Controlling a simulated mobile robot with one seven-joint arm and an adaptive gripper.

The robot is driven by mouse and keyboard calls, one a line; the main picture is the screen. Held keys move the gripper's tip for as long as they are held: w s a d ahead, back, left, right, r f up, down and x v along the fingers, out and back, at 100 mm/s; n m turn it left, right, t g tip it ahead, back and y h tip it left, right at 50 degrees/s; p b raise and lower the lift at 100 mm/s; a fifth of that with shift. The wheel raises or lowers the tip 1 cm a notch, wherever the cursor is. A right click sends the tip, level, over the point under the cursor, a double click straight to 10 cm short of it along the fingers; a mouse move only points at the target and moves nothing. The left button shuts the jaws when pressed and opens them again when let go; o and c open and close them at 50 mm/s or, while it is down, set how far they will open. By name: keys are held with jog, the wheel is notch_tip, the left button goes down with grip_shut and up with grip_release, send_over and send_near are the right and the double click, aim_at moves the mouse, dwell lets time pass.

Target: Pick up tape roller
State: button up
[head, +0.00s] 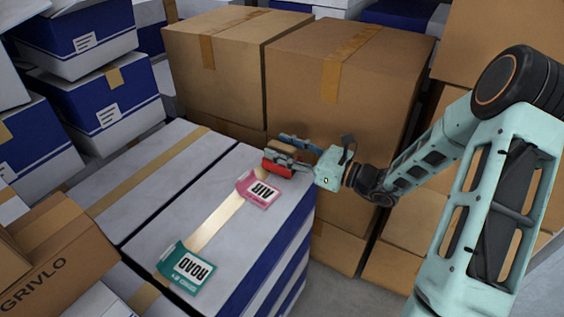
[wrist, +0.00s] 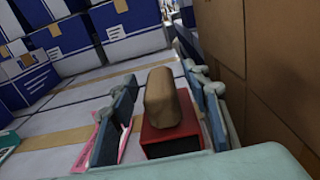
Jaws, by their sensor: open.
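The tape roller, which I take to be the red and brown object, sits at the far right end of the white box top in the head view (head: 278,168). In the wrist view (wrist: 168,105) its brown, rounded upper part stands on a red block-like base. My gripper (head: 282,152) reaches in from the right with blue fingers. In the wrist view my gripper (wrist: 165,88) is open, with one finger on each side of the tape roller. Gaps show between the fingers and the brown part. The fingers partly hide the roller in the head view.
A pink AIR label (head: 259,191) lies close to the roller, and a green ROAD label (head: 188,268) lies nearer on the white box (head: 215,190). Tall brown cartons (head: 345,75) stand close behind the gripper. A GRIVLO carton (head: 60,250) stands at left.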

grip_shut()
dwell(0.3)
jog(key=shift+r+p, duration=0.3)
jog(key=shift+r, duration=0.25)
notch_tip(320, 180, up, 2)
jog(key=shift+r+p, duration=0.25)
jog(key=shift+p, duration=0.25)
jog(key=s+a+r+p, duration=0.2)
jog(key=s+r+p, duration=0.7)
jog(key=s+p, duration=0.3)
jog(key=shift+s+a+r+p, duration=0.3)
jog(key=shift+s+a, duration=0.05)
jog(key=shift+s, duration=0.4)
